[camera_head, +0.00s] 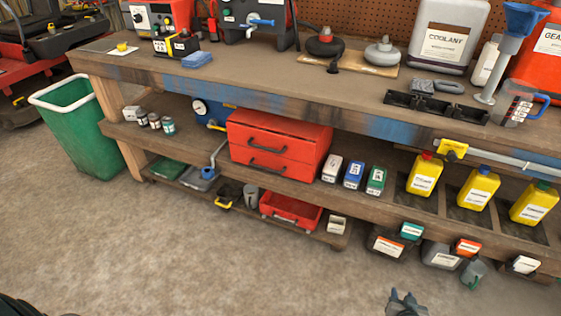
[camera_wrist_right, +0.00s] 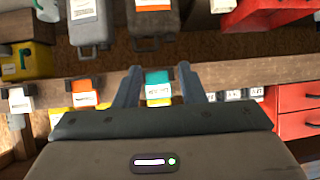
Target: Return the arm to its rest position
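My right gripper (camera_head: 402,295) shows at the bottom edge of the head view, right of centre, over the bare floor in front of the workbench. In the right wrist view its two fingers (camera_wrist_right: 160,72) are apart with nothing held between them. My left gripper is not in view; only a dark shape shows in the head view's bottom left corner.
The workbench (camera_head: 290,90) crosses the view, with a red drawer box (camera_head: 275,145) and yellow bottles (camera_head: 424,177) on its shelf. A green bin (camera_head: 75,130) stands at left. The front floor is clear.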

